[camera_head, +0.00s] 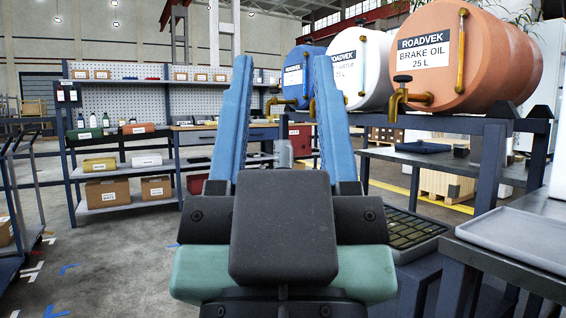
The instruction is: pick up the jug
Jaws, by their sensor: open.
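My gripper (282,62) fills the middle of the view, its two long blue fingers apart with nothing between them. A small grey container (283,154), which may be the jug, shows in the gap between the fingers, farther off and low. It is too small to make out a handle or spout, and its base is hidden behind the dark gripper body. The gripper is not touching it.
An orange brake oil drum (470,62), a white drum (362,68) and a blue drum (302,75) lie on a rack at right. A grated tray (410,232) and a grey tray (520,232) are nearer. Shelving (120,170) with boxes stands left; floor between is clear.

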